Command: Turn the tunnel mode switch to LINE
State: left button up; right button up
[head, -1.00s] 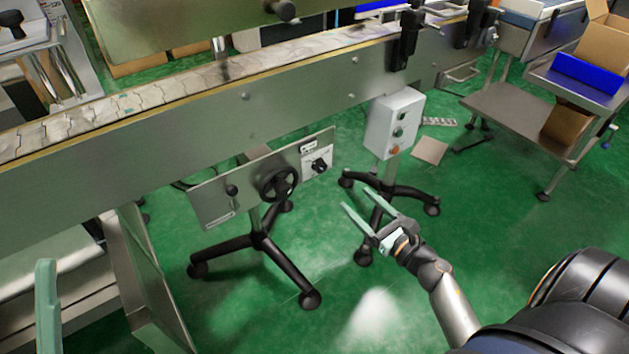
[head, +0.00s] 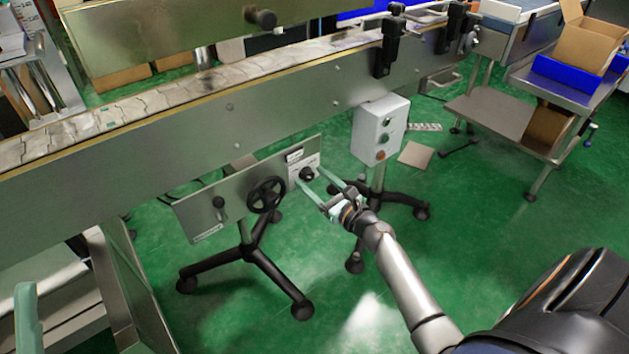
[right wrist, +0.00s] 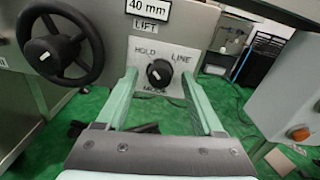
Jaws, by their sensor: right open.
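The tunnel mode switch is a round black knob (right wrist: 159,73) on a white plate marked HOLD on the left and LINE on the right. A pale mark on the knob sits toward its upper left. The knob (head: 307,174) also shows at the right end of the grey panel in the head view. My right gripper (head: 328,182) is open in front of it. In the right wrist view its pale green fingers (right wrist: 157,90) stand either side of the knob, apart from it. Part of my left gripper (head: 27,318) shows at the lower left edge; its jaws cannot be judged.
A black handwheel (head: 266,194) sits left of the switch. A grey control box (head: 380,130) on a wheeled stand is to the right. The conveyor side (head: 200,130) runs above the panel. Green floor (head: 400,250) is open in front.

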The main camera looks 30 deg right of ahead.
grip_shut()
dwell(0.6)
